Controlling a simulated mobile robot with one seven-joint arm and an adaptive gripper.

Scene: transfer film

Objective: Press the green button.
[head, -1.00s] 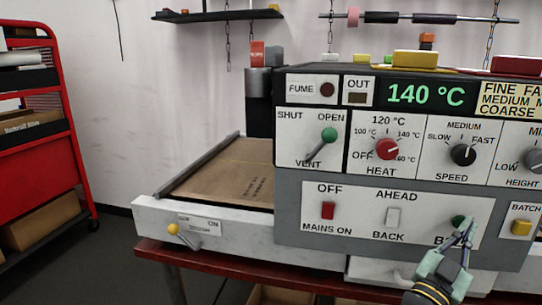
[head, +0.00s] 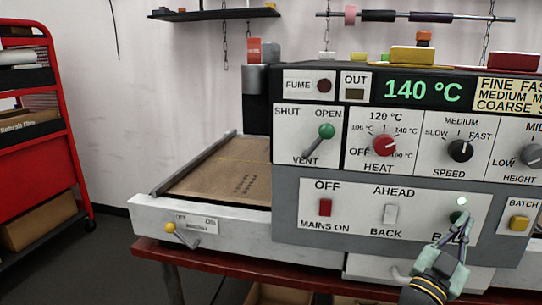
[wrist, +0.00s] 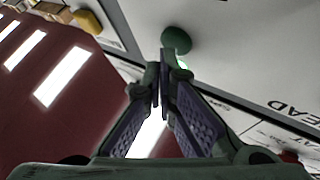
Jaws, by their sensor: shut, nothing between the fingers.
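The green button (head: 457,217) is a round dark-green knob on the machine's lower white panel, at the right, above a partly covered label. A small pale-green light (head: 461,201) glows just above it. My gripper (head: 463,239) is shut and empty, its tips pointing up just below the button in the head view. In the wrist view the green button (wrist: 176,40) lies just beyond my shut fingertips (wrist: 160,72), with a glow beside it. A narrow gap shows between the tips and the button.
A yellow batch button (head: 520,223), a white ahead/back rocker (head: 390,214) and a red mains switch (head: 325,207) share the front. A green-knobbed vent lever (head: 326,131) is higher left. A red cart (head: 40,150) stands far left.

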